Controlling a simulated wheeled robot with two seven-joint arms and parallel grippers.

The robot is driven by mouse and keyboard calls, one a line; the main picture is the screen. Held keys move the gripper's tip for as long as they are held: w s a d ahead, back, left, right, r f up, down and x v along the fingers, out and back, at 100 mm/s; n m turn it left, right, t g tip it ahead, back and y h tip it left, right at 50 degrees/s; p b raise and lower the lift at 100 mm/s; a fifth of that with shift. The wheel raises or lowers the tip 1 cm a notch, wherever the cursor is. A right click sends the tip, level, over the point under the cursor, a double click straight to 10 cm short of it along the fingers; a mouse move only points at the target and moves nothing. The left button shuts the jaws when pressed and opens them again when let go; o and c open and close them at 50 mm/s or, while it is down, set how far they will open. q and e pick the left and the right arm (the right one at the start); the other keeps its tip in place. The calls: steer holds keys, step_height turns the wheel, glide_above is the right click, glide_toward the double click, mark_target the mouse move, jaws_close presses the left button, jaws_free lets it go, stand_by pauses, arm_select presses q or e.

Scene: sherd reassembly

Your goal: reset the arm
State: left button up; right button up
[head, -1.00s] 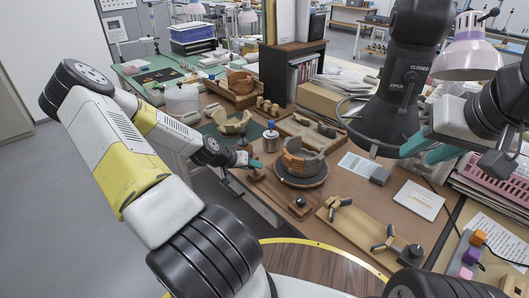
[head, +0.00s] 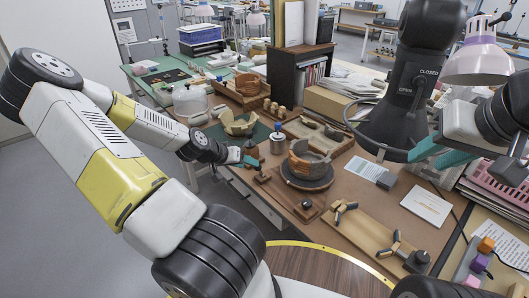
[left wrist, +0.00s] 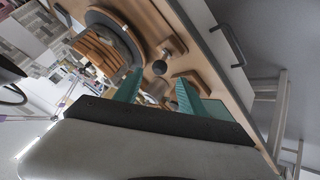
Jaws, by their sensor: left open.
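My left gripper (head: 248,163) is at the left front edge of the workbench, left of the round dark turntable (head: 307,183). Its teal fingers (left wrist: 158,92) are apart with nothing held between them in the left wrist view. A partly assembled orange-brown and grey vessel (head: 308,160) stands on the turntable; it also shows in the left wrist view (left wrist: 98,50). My right gripper (head: 440,153) is over the right part of the bench, its two teal fingers apart and empty. A yellowish sherd bowl (head: 238,124) sits on a green mat behind my left gripper.
A metal canister with a blue lid (head: 278,140) stands behind the turntable. A wooden board with dark-tipped clamps (head: 370,235) lies in front. A purple-white lamp (head: 475,55) and a pink basket (head: 498,185) crowd the right side. Floor at left is clear.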

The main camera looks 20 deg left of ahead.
stand_by(0.4)
arm_select(q)
steer(key=s+d+r, duration=0.5)
steer(key=s+r, duration=0.2)
steer(key=r, duration=0.3)
steer(key=s+d+r+m+g+y, duration=0.1)
steer(key=s+d+r, duration=0.5)
steer(key=r, duration=0.4)
steer(key=s+d+r+g+y, duration=0.1)
steer(key=s+d+r, duration=0.4)
steer(key=s+r, duration=0.3)
step_height(320, 180, up, 2)
steer(key=shift+d+r+m, duration=0.1)
steer(key=shift+d+m, duration=0.25)
steer(key=shift+m, duration=0.05)
